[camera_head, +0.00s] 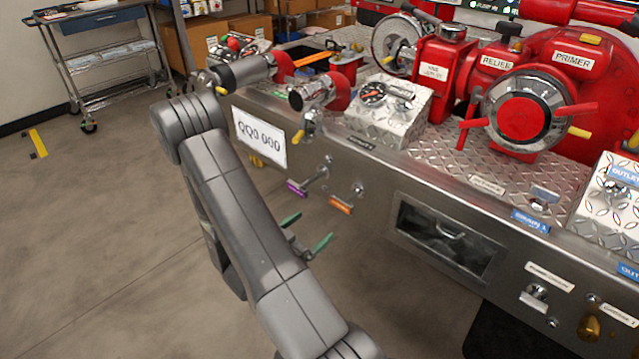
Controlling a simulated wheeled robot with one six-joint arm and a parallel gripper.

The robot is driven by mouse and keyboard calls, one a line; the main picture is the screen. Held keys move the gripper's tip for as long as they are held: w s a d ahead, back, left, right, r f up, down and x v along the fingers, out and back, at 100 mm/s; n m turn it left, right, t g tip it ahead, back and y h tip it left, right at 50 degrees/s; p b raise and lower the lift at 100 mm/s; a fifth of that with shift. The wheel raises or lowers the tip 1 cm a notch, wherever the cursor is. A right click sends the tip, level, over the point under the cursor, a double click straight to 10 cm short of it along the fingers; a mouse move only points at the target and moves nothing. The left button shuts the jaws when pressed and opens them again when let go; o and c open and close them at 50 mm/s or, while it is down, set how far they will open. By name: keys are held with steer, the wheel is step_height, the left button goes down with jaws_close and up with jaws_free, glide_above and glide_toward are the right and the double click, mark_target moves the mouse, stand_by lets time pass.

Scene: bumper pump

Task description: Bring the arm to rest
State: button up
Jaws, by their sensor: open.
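My grey arm rises from the bottom centre to a bend at the upper left. The rest of it folds back down behind the front link and is mostly hidden. My gripper (306,231) shows just right of that link, with two green-tipped fingers spread apart. Nothing shows between the fingertips. The gripper appears over the floor in front of the metal bumper (385,190), below its purple and orange handles. I cannot tell the exact gap to the bumper. The gripper's body and wrist are largely hidden by the arm.
Red pump parts with a PRIMER label (573,60) stand on the bumper. A chrome-and-red outlet (318,92) and small levers jut from its front left. A wire cart (110,62) stands at the back left. The floor (90,230) at left is clear apart from a yellow object (38,143).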

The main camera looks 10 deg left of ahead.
mark_target(340, 205)
steer(key=x, duration=1.3)
steer(key=shift+w+d+b, duration=0.25)
steer(key=shift+b, duration=0.1)
steer(key=shift+w, duration=0.1)
